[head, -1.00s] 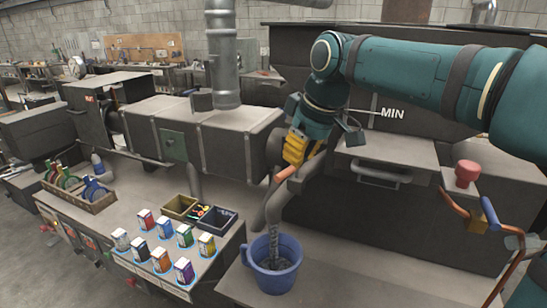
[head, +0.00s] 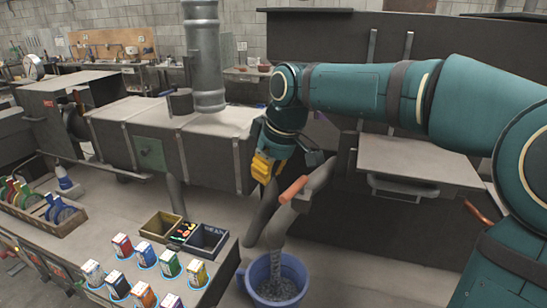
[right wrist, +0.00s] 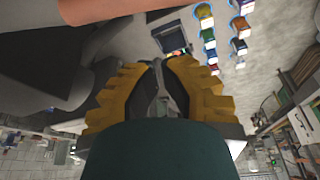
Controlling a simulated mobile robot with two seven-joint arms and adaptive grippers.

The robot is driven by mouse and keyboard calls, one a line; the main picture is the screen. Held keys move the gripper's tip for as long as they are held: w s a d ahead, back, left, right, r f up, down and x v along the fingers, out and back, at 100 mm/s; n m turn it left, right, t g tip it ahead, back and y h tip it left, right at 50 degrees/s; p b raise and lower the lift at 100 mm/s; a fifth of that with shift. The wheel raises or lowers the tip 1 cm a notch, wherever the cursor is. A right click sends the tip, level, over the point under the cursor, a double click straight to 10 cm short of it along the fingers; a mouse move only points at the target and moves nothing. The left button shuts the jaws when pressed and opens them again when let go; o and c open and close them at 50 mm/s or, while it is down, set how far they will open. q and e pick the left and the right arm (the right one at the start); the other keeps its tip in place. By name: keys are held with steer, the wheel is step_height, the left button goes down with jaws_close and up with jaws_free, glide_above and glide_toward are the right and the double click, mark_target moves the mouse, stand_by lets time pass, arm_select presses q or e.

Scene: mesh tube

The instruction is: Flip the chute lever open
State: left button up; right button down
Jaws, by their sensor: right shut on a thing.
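The chute lever's orange handle (head: 293,189) slants over the grey forked chute (head: 262,218), whose mouth pours gravel into a blue bucket (head: 277,282). My right gripper (head: 266,178) is at the handle's left, close by the chute's left branch. Its yellow-padded fingers (right wrist: 157,68) are drawn together in the right wrist view. What lies between them cannot be made out. The orange bar (right wrist: 110,8) crosses the top of that view, beyond the fingertips and not visibly between them. My left gripper is not in view.
A bench at lower left carries several small cartons (head: 146,256), an olive bin (head: 161,226) and a dark bin (head: 207,241). A grey duct (head: 203,60) stands behind. A flat grey shelf (head: 415,160) is at the right of the chute.

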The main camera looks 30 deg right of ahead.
steer(key=shift+s+d+f, duration=0.25)
steer(key=shift+s, duration=0.25)
steer(key=shift+s+d+f, duration=0.2)
steer(key=shift+s+f, duration=0.05)
steer(key=shift+s, duration=0.25)
steer(key=shift+s+d+f, duration=0.25)
steer(key=shift+s, duration=0.25)
steer(key=shift+s+r+n, duration=0.1)
steer(key=shift+s+n, duration=0.25)
steer(key=shift+n, duration=0.25)
steer(key=shift+s, duration=0.45)
steer(key=shift+w, duration=0.1)
